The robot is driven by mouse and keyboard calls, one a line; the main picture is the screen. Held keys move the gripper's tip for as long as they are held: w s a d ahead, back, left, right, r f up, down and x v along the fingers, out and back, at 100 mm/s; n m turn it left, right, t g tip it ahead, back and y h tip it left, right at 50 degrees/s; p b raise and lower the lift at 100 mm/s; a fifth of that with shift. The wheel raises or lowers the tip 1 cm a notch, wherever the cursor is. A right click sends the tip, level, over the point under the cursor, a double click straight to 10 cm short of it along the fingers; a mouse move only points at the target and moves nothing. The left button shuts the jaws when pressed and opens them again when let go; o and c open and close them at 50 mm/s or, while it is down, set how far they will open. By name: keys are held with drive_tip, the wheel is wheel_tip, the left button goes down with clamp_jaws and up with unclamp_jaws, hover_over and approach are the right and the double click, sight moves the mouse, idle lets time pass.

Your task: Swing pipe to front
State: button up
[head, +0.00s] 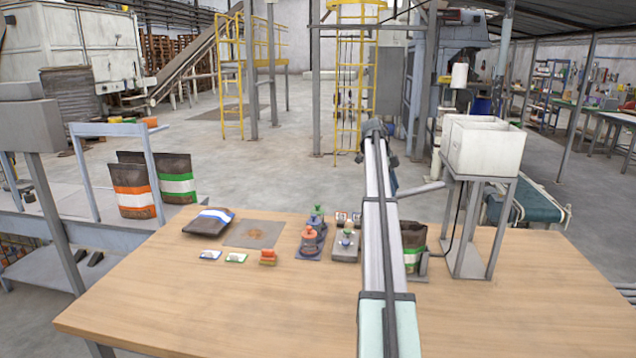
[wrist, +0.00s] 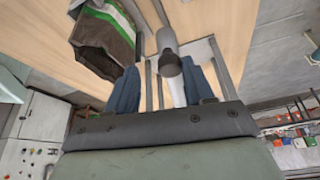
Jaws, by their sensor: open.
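The pipe (head: 424,188) is a grey tube reaching left from the hopper stand, and its free end is partly hidden by my arm. In the wrist view the pipe (wrist: 168,42) points towards me and its dark end lies between my two blue fingers. My gripper (wrist: 166,88) is open, with a finger on each side of the pipe; I cannot tell whether either touches it. In the head view my gripper (head: 392,182) is mostly hidden behind my own arm.
The white hopper (head: 484,147) stands on a grey frame (head: 492,230) at the right. A brown bag with a green band (head: 412,254) stands below the pipe. Knobs and blocks (head: 312,238) and a lying bag (head: 209,222) are further left. The table's front (head: 250,310) is clear.

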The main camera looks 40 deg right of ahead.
drive_tip(key=s+a+n+t+h, duration=0.2)
drive_tip(key=s+a+n, duration=0.45)
drive_tip(key=s, duration=0.45)
drive_tip(key=w+a+r+n, duration=0.1)
drive_tip(key=a+r, duration=0.1)
drive_tip(key=r, duration=0.4)
drive_tip(key=w+a+r, duration=0.2)
drive_tip(key=a+r, duration=0.1)
drive_tip(key=r, duration=0.4)
drive_tip(key=w+a+f+n+t, duration=0.1)
drive_tip(key=w+a+f, duration=0.3)
drive_tip(key=w+a, duration=0.4)
drive_tip(key=w+a+f+n+t+h, duration=0.1)
drive_tip(key=w+a+f, duration=0.3)
drive_tip(key=w+a, duration=0.5)
drive_tip(key=shift+w+a+n+h, duration=0.3)
drive_tip(key=shift+w+n, duration=0.05)
drive_tip(key=shift+n, duration=0.5)
